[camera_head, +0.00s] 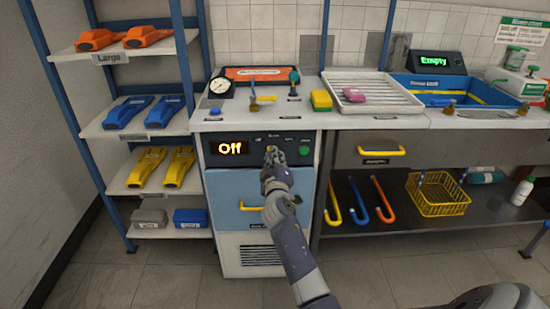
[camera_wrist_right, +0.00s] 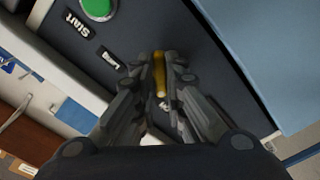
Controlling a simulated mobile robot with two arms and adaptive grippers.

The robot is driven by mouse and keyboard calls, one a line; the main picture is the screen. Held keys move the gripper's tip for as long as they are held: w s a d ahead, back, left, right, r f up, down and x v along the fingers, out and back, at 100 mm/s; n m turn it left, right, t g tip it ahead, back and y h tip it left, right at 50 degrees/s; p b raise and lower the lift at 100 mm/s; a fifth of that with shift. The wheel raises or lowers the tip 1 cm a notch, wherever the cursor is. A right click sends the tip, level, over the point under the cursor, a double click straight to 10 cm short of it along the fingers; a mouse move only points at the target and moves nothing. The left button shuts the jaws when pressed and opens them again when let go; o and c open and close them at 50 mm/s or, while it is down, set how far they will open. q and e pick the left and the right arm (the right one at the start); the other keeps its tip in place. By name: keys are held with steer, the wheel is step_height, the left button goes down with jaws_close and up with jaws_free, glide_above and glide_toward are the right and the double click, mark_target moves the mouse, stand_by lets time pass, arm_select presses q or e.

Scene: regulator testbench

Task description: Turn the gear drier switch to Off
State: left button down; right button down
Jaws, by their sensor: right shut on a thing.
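The gear drier (camera_head: 225,187) is a cabinet with a blue door and a dark control panel. Its display (camera_head: 230,148) reads "Off" in orange letters. My right gripper (camera_head: 271,152) is at the middle of the panel. In the right wrist view its two fingers (camera_wrist_right: 160,85) are shut on a yellow switch knob (camera_wrist_right: 160,72), one on each side. In the head view the gripper hides most of the switch. A green button (camera_head: 304,151) is on the panel to the right; it also shows in the right wrist view (camera_wrist_right: 98,8). My left gripper is not in view.
A shelf (camera_head: 150,125) with coloured parts stands on the left. A drawer and a lower shelf with hooks and a yellow basket (camera_head: 438,194) are on the right.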

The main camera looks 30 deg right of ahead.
steer(key=shift+r, duration=0.1)
steer(key=c, duration=1.7)
jaws_free()
steer(key=shift+o, duration=0.2)
steer(key=v, duration=1.2)
steer(key=shift+d, duration=0.1)
